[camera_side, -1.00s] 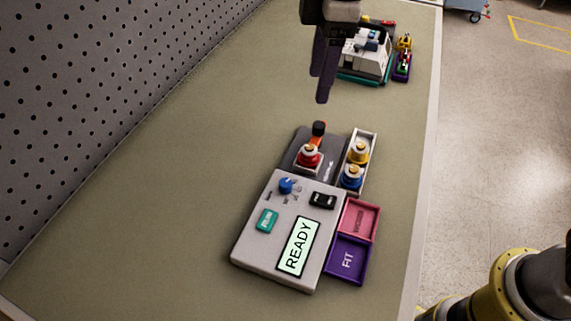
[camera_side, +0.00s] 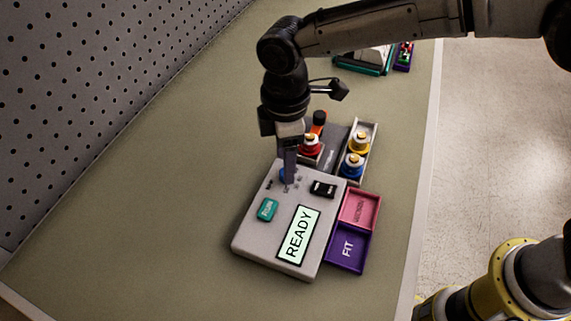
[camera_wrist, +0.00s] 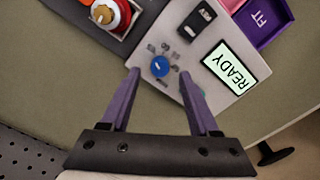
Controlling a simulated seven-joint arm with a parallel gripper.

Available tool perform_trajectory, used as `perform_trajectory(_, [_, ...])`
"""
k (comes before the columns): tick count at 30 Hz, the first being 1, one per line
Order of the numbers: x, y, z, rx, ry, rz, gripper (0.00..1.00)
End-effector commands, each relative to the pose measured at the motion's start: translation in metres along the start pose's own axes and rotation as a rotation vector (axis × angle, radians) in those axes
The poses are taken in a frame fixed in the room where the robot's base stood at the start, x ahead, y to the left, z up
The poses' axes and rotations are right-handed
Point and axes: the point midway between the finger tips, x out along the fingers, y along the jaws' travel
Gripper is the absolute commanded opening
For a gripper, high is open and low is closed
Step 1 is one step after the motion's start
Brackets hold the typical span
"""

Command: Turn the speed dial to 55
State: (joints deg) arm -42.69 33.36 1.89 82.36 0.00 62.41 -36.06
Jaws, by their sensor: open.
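The blue speed dial (camera_wrist: 160,66) sits on the grey pump panel (camera_side: 258,235), with small printed labels around it that are too small to read. My gripper (camera_wrist: 160,72) is open, with one purple finger on each side of the dial. In the side view my gripper (camera_side: 288,180) points down over the dial, and its fingers mostly hide the dial (camera_side: 284,175). I cannot tell whether the fingers touch the dial. The panel's display (camera_wrist: 229,67) reads READY.
A teal button (camera_side: 267,209) and a black switch (camera_side: 323,189) are on the panel. Pink (camera_side: 361,209) and purple (camera_side: 347,251) trays adjoin its right side. Red (camera_side: 309,146), yellow (camera_side: 359,142) and blue (camera_side: 353,166) capped parts stand behind. The bench left of the panel is clear.

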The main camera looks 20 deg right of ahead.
Motion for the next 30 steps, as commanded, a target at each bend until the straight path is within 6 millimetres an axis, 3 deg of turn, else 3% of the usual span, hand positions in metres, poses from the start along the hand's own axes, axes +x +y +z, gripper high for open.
perform_trajectory(6, [0.023,0.0,0.0,0.0,-0.001,-0.001,0.62])
perform_trajectory(17, [0.027,0.0,0.0,0.0,0.0,0.0,0.62])
perform_trajectory(27, [0.027,0.0,0.0,0.0,0.0,0.0,0.02])
perform_trajectory(30, [0.027,0.0,0.0,0.0,0.0,0.0,0.0])
